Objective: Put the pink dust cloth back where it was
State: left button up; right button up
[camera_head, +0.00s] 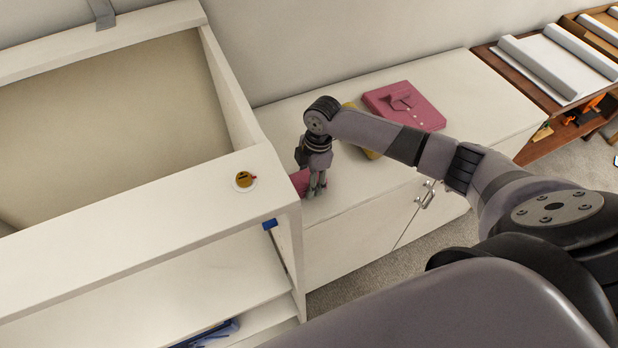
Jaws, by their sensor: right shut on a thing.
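The pink dust cloth (299,181) shows as a small pink patch at the left end of the low white cabinet top, beside the tall white shelf unit. My right gripper (317,190) points down there and is shut on the cloth. The fingers and the shelf unit's corner hide part of the cloth. I cannot tell whether the cloth touches the cabinet top. My left gripper is not in view.
The low white cabinet (450,95) bears a folded pink shirt (405,104) and a yellowish thing (371,154) partly behind my right arm. A wooden shelf (510,75) stands at the right.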

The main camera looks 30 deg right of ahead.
jog(key=shift+f, duration=0.2)
jog(key=o, duration=1.1)
jog(key=shift+r, duration=0.25)
notch_tip(320, 180, up, 12)
jog(key=d+b, duration=0.1)
jog(key=shift+d, duration=0.4)
jog(key=shift+s+f, duration=0.1)
jog(key=shift+f, duration=0.05)
